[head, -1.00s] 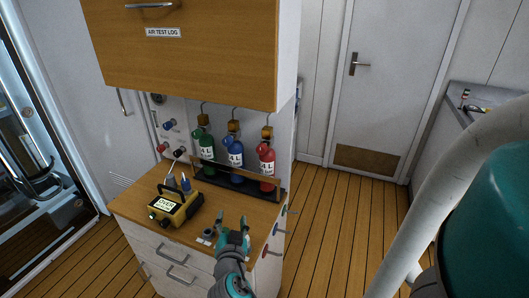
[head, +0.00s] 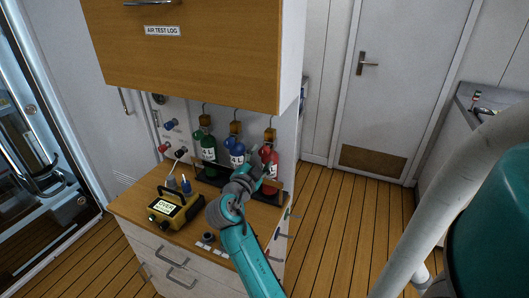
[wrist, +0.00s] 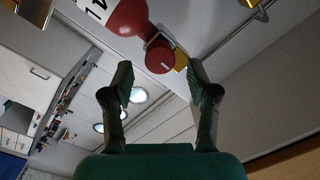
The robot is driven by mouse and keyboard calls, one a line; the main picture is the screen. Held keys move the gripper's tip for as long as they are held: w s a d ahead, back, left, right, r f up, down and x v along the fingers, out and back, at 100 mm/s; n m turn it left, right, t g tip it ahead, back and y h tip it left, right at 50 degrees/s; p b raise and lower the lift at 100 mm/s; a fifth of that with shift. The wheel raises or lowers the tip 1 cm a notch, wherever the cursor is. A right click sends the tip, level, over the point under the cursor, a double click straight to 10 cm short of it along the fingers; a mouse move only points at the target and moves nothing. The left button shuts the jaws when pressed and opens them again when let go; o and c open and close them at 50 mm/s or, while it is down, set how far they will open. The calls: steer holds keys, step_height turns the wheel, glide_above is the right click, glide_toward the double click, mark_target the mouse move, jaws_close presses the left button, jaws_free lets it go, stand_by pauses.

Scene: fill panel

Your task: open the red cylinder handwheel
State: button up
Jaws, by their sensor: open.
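The red cylinder (head: 270,158) stands at the right end of a row of three on the counter, partly hidden by my arm in the head view. In the wrist view its red body (wrist: 128,17) enters from the top, with a white label. Its round red handwheel (wrist: 159,57) shows in front of a brass-coloured part. My gripper (wrist: 158,76) is open and empty, with a finger on either side of the handwheel's line and the handwheel just past the fingertips. No contact shows. In the head view my wrist hides most of the gripper.
A green cylinder (head: 208,150) and a blue cylinder (head: 236,150) stand left of the red one in a dark rack. A yellow meter (head: 174,208) sits on the counter (head: 135,204). The wooden cabinet (head: 195,60) overhangs the cylinders. The floor at right is clear.

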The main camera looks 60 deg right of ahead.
mark_target(264, 153)
steer(key=shift+w+d, duration=0.15)
steer(key=shift+d, duration=0.85)
steer(key=shift+w+d, duration=0.1)
steer(key=shift+d, duration=0.9)
jaws_close()
